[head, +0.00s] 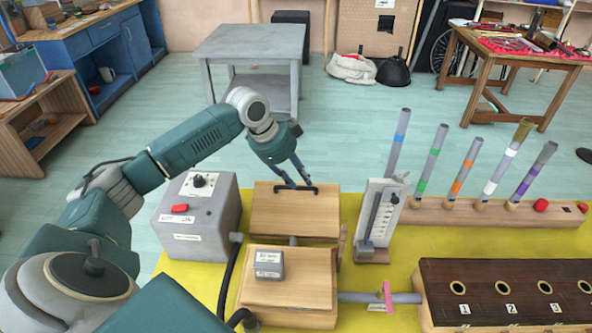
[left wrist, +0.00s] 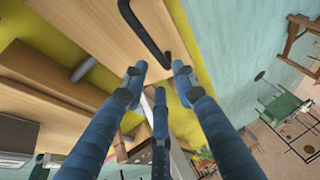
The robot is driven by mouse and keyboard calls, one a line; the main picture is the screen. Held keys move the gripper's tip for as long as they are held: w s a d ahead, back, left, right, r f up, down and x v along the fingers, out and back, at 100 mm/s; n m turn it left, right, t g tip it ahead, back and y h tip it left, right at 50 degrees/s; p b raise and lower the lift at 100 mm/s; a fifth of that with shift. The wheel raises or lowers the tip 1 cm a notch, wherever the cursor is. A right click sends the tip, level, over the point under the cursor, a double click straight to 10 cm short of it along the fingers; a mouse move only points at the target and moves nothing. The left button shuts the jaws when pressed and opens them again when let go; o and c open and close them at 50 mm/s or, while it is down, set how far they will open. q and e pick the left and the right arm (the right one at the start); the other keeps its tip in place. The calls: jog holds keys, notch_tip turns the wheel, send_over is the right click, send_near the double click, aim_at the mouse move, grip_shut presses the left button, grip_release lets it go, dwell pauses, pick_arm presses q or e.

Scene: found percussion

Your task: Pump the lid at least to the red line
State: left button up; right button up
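The wooden lid (head: 294,212) with a black bar handle (head: 281,188) is at the back of the yellow table. My left gripper (head: 296,180) reaches down over the handle's right part. In the left wrist view its blue fingers (left wrist: 160,72) are spread, with the handle (left wrist: 150,36) just ahead and its near end between two fingertips. The fingers are not closed on it; whether they touch is unclear. The lid (left wrist: 100,30) also shows there. An upright white gauge (head: 380,215) with a scale stands right of the lid. I cannot make out a red line. My right gripper is out of view.
A grey box (head: 200,220) with a knob and red button stands left of the lid. In front is a wooden box (head: 290,290) with a small grey labelled block (head: 269,264). Colored tubes (head: 432,160) stand in a rack behind a dark holed block (head: 510,275).

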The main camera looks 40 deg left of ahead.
aim_at(307, 189)
pick_arm(q)
jog(key=p+x, duration=0.1)
jog(key=x, duration=0.5)
jog(key=shift+w+f, duration=0.1)
jog(key=shift+f, duration=0.2)
jog(key=shift+w+d+f, duration=0.1)
jog(key=shift+w+f, duration=0.05)
jog(key=shift+f, duration=0.3)
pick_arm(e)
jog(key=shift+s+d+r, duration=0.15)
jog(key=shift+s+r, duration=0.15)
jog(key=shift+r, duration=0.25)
pick_arm(q)
grip_shut()
jog(key=shift+w+a+f+b, duration=0.2)
jog(key=shift+w+f+b, duration=0.05)
jog(key=shift+f+b, duration=0.25)
jog(key=shift+w+a+f, duration=0.1)
jog(key=shift+w, duration=0.1)
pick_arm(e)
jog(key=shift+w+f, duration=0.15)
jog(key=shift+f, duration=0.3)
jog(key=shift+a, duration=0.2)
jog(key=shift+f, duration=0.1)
